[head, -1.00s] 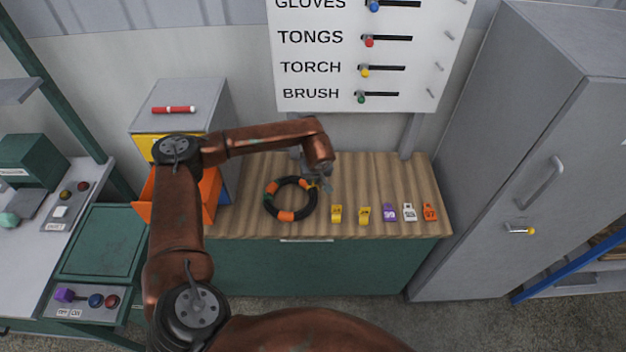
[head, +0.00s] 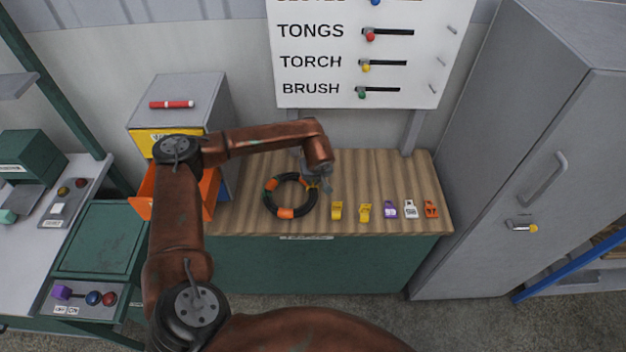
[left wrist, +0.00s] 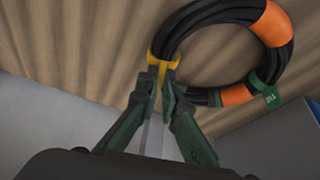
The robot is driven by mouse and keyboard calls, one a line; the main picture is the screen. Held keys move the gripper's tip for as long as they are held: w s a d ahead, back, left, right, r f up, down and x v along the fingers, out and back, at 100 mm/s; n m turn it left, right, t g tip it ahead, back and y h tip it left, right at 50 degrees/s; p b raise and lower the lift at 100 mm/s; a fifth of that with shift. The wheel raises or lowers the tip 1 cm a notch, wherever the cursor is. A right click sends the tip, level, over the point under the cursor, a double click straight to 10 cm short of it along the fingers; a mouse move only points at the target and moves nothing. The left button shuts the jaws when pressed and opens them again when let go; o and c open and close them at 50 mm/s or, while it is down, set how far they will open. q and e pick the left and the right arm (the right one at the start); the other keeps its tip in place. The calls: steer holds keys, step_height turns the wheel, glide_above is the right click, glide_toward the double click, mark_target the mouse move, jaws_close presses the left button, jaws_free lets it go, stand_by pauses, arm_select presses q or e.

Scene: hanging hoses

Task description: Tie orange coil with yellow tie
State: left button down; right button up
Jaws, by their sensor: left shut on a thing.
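The coil (head: 285,212) is a black hose ring with orange bands, lying on the wooden bench top. In the left wrist view the coil (left wrist: 186,33) fills the upper right, with orange bands and a green tag (left wrist: 266,95) on its rim. My left gripper (head: 321,184) is at the coil's right side. In the left wrist view my left gripper (left wrist: 163,84) is shut on a yellow tie (left wrist: 163,66), which sits against the coil and appears to reach around its strand. Whether the tie is fastened is hidden. My right gripper is not in view.
Two yellow tags (head: 337,211), a purple tag (head: 390,209), a white tag (head: 410,209) and an orange tag (head: 431,209) stand along the bench (head: 385,175). An orange bin (head: 209,192) is left, a grey cabinet (head: 505,190) right. A label board (head: 340,95) hangs behind.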

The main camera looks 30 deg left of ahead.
arm_select(q)
steer(key=shift+f+b, duration=0.4)
steer(key=shift+f, duration=0.25)
stand_by(0.5)
steer(key=c, duration=2)
jaws_free()
steer(key=shift+c, duration=0.2)
steer(key=shift+r, duration=0.25)
steer(key=v, duration=1.1)
steer(key=shift+s+r, duration=0.15)
steer(key=shift+r, duration=0.1)
steer(key=shift+d, duration=0.15)
